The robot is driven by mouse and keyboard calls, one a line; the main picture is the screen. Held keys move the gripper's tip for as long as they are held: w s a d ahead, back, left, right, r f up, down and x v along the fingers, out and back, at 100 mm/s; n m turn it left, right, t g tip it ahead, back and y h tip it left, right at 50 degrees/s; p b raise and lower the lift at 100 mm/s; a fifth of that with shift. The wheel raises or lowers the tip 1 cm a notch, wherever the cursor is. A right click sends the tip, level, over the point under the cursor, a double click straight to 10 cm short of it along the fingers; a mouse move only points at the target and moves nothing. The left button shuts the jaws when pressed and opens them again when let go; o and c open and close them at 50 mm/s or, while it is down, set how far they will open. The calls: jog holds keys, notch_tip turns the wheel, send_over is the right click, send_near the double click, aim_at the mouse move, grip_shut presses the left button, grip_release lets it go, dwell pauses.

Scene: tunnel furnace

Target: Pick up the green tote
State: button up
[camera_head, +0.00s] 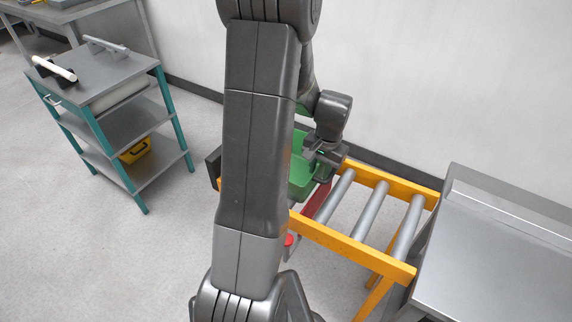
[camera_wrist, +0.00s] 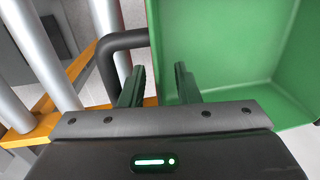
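The green tote (camera_head: 300,178) sits at the far-left end of the roller conveyor in the head view, partly hidden by my arm. In the wrist view the tote (camera_wrist: 225,50) fills the upper right, and the part of its inside that shows is empty. A dark bent handle (camera_wrist: 125,40) sticks out from its left side. My gripper (camera_wrist: 159,72) is open, its two fingers apart near the tote's left edge, just below the handle in the picture. I cannot tell whether the fingers touch the tote. In the head view my gripper (camera_head: 322,153) is at the tote's right side.
The conveyor has a yellow frame (camera_head: 350,246) and grey rollers (camera_head: 369,210). A grey metal surface (camera_head: 500,250) stands at its right end. A wall (camera_head: 430,90) is close behind. A teal-legged cart (camera_head: 120,80) with a yellow box (camera_head: 135,151) stands left; floor between is clear.

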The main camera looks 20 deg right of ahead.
aim_at(301, 183)
jog(key=shift+w+f, duration=0.1)
jog(key=shift+f, duration=1.35)
grip_shut()
jog(key=shift+r, duration=0.1)
